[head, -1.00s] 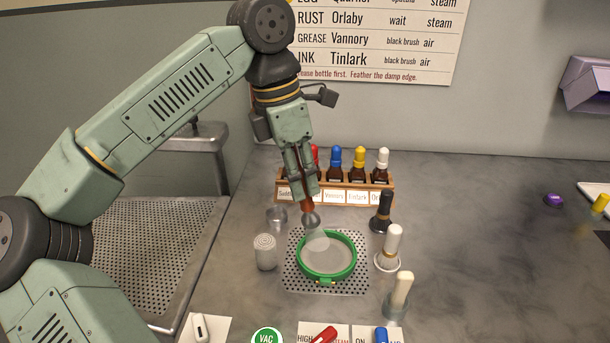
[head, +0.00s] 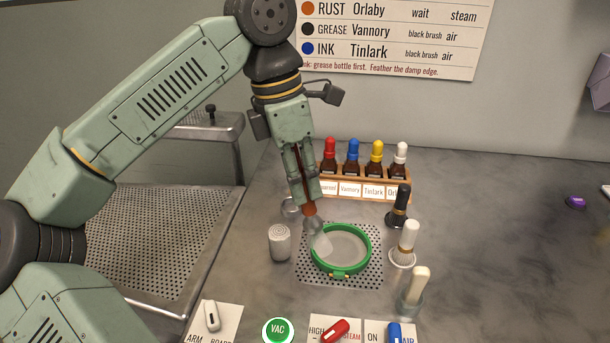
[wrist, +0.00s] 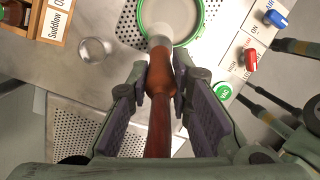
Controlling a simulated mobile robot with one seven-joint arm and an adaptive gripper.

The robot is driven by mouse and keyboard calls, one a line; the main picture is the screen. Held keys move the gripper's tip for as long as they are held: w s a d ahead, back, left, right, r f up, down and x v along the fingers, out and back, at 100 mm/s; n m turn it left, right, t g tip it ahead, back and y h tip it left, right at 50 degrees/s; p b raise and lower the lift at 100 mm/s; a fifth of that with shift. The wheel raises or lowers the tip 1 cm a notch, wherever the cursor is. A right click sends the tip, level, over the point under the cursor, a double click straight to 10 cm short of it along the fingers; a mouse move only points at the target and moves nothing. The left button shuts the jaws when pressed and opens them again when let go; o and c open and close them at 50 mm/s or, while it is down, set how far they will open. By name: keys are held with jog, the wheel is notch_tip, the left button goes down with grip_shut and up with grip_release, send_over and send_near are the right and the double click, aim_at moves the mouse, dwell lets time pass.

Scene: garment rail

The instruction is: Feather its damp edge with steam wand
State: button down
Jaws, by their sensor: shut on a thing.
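My gripper (head: 306,190) is shut on the steam wand (head: 310,211), which has a reddish-brown handle and a metal head. In the wrist view the wand's handle (wrist: 160,85) lies between the fingers. The hoop lies on a perforated plate (head: 311,275). I cannot make out a damp edge on the cloth.
A rack of capped bottles (head: 370,188) stands behind the hoop. A black brush (head: 399,207), a white brush (head: 406,243) and a pale-handled tool (head: 415,291) stand to its right. A perforated metal cylinder (head: 279,243) is at its left. Red (head: 336,330) and blue (head: 394,333) levers are in front.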

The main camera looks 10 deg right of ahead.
jog(key=s, duration=0.2)
jog(key=shift+s+b, duration=0.35)
jog(key=shift+s+d, duration=0.1)
jog(key=shift+s+d, duration=0.75)
jog(key=shift+s, duration=0.1)
jog(key=shift+s+d, duration=0.2)
jog(key=shift+d, duration=0.4)
jog(key=shift+s+d, duration=0.15)
jog(key=shift+d, duration=0.45)
